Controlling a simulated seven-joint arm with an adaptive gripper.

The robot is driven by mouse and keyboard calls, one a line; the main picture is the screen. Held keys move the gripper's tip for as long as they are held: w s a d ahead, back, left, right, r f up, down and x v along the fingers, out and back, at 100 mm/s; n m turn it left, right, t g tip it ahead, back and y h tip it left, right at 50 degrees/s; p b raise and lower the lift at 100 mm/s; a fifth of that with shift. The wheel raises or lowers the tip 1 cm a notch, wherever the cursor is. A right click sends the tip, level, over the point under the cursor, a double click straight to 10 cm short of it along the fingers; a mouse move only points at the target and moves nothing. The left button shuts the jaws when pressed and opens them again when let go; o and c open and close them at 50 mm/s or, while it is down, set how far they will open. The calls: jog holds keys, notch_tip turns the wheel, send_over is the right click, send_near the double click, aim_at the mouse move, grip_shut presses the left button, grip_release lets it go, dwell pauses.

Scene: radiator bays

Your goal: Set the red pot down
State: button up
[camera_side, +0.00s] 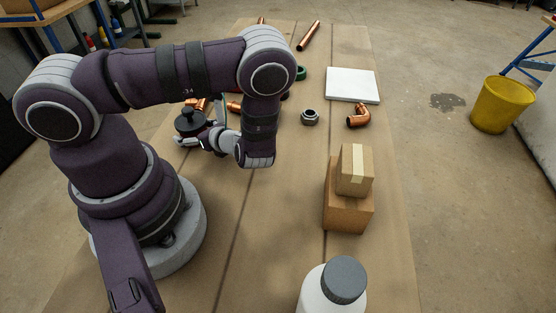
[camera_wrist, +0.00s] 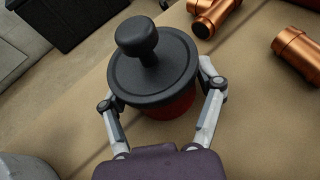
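The red pot (camera_wrist: 172,108) shows in the wrist view with a wide black lid (camera_wrist: 125,78) and a black knob on top. Only a strip of its red body is visible under the lid. My gripper (camera_wrist: 162,90) has one finger on each side of the pot, closed against it just under the lid. In the side view the black lid (camera_side: 189,122) shows at the left of the table, beside my gripper (camera_side: 203,136). The pot looks about upright. Its base is hidden, so I cannot tell whether it touches the table.
Copper fittings (camera_wrist: 215,14) lie near the pot. A white slab (camera_side: 352,85), a grey nut-like fitting (camera_side: 310,117) and a copper elbow (camera_side: 358,117) lie farther right. Stacked cardboard boxes (camera_side: 346,205) and a white bottle (camera_side: 318,295) stand nearer. The table's middle is mostly bare.

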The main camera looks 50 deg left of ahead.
jog(key=shift+o, duration=1.2)
jog(key=shift+w+d+r, duration=0.1)
jog(key=shift+d+r, duration=0.1)
jog(key=shift+d, duration=0.05)
jog(key=v, duration=1)
jog(key=shift+d+r, duration=0.25)
jog(key=shift+d, duration=0.1)
jog(key=shift+w+d+r, duration=0.1)
jog(key=shift+d, duration=0.15)
jog(key=shift+w+d+r+n+h, duration=0.1)
jog(key=shift+d+r+n+h, duration=0.15)
jog(key=shift+n+h, duration=0.3)
jog(key=d+r+n+t+h, duration=0.4)
jog(key=r+n+t+h, duration=0.4)
jog(key=r+n+h, duration=0.4)
notch_tip(320, 180, up, 4)
jog(key=n, duration=0.3)
jog(key=shift+s+d, duration=0.25)
jog(key=shift+s, duration=0.05)
